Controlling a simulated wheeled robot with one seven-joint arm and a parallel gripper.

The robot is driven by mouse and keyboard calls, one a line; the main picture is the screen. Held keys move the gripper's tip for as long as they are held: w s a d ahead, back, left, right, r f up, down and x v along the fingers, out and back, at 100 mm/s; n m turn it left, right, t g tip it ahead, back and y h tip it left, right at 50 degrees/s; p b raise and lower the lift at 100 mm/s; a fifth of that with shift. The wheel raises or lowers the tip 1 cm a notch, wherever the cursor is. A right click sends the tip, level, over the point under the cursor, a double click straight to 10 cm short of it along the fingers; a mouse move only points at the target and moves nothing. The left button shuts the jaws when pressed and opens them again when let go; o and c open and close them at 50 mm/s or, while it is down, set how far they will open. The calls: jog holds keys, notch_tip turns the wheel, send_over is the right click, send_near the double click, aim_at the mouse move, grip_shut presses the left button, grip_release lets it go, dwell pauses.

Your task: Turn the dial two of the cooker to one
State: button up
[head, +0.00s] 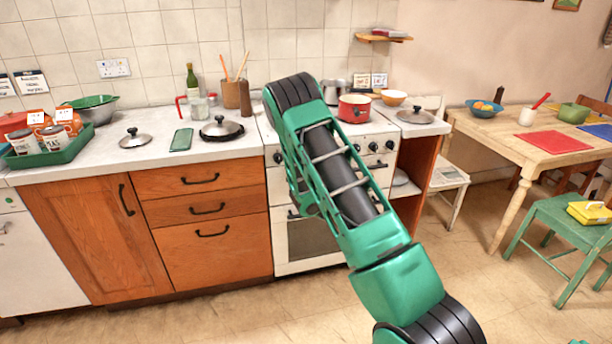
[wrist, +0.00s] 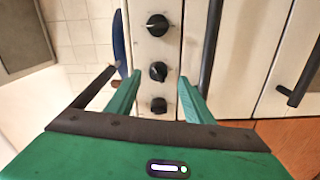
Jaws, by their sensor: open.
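The white cooker (head: 300,266) stands at the middle of the head view, partly covered by my green arm. Its front panel (wrist: 140,48) fills the middle of the wrist view, with three black dials in a row: a top one (wrist: 157,25), a middle one (wrist: 158,71) and a lower one (wrist: 158,105). My gripper (wrist: 159,80) is open, its green fingers on either side of the row near the middle and lower dials. Nothing is held, and contact with a dial cannot be told. Which dial is two is not marked. In the head view my arm hides the gripper.
A red pot (head: 354,108) and a steel pot (head: 334,92) stand on the hob. A long dark handle (wrist: 211,45) runs beside the dials in the wrist view. Wooden drawers (head: 208,207) lie left of the cooker. The floor in front is clear.

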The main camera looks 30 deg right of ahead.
jog(key=v, duration=0.6)
dwell(0.6)
dwell(0.6)
